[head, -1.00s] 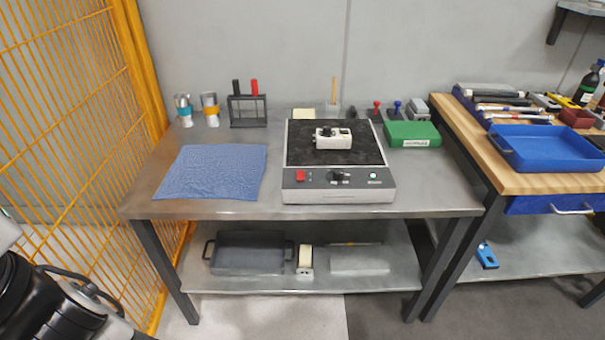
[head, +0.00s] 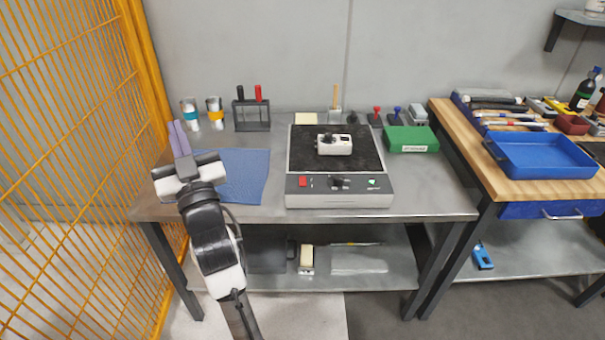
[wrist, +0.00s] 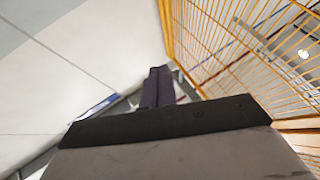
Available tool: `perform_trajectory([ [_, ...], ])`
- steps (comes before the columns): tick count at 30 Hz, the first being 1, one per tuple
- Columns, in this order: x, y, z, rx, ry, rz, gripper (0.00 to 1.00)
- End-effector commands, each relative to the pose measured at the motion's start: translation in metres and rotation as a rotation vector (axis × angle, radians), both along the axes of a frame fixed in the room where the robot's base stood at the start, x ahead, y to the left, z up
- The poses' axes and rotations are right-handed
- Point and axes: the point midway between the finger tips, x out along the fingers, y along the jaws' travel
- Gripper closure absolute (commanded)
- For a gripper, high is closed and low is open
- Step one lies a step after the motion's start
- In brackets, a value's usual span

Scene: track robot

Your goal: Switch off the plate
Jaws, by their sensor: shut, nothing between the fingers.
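The plate (head: 304,158) is a grey box with a black top, standing on the metal bench in the head view. Its front panel has a red switch (head: 303,182), a dark knob (head: 338,182) and a small green-white light at the right. A white device with a dark knob (head: 334,145) sits on the black top. My gripper (head: 179,138) is raised over the left part of the bench, left of the plate and apart from it. Its fingers are together and empty. In the wrist view the closed fingers (wrist: 157,88) show, but not the plate.
A blue cloth (head: 245,175) lies on the bench, partly hidden by my arm. Two cups (head: 203,113) and a black rack (head: 252,115) stand behind. A green box (head: 411,140) is right of the plate. Yellow mesh fencing (head: 70,130) borders the left side.

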Motion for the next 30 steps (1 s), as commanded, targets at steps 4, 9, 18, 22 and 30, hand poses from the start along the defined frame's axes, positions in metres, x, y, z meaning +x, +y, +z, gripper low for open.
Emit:
perform_trajectory([
  [4,0.061,-0.085,-0.079,-0.073,0.283,-0.198,1.00],
  [9,0.082,-0.165,-0.155,-0.108,0.526,-0.351,1.00],
  [18,0.080,-0.218,-0.206,-0.117,0.684,-0.443,1.00],
  [22,0.080,-0.218,-0.206,-0.117,0.685,-0.444,1.00],
  [30,0.080,-0.217,-0.206,-0.118,0.683,-0.443,1.00],
])
